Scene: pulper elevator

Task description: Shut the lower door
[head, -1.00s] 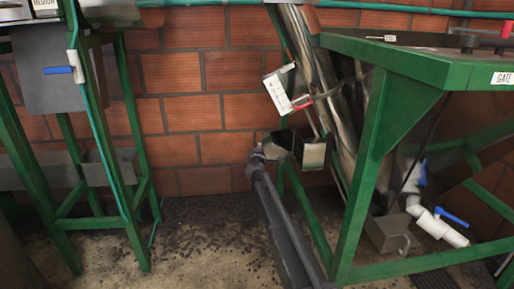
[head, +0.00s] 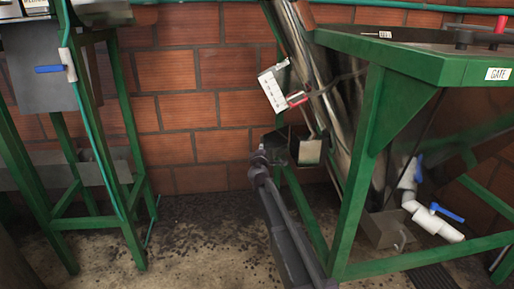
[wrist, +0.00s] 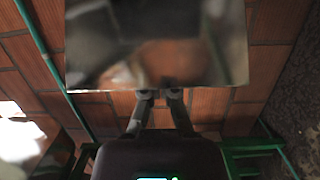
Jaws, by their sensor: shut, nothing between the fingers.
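The lower door appears to be the small metal flap (head: 310,152) at the foot of the slanted metal elevator, standing out beside a dark opening. My gripper (head: 260,157) is just left of this opening in the head view, small and dark there. In the wrist view a wide shiny metal plate (wrist: 155,50), probably the same door, fills the upper middle. My gripper (wrist: 160,94) is shut and empty, its fingertips at the plate's lower edge. I cannot tell whether they touch it.
The slanted elevator (head: 325,75) carries a white switch box (head: 273,90). A green-framed tank (head: 385,45) stands to the right, with white pipes (head: 432,222) below. Another green frame (head: 125,110) stands left.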

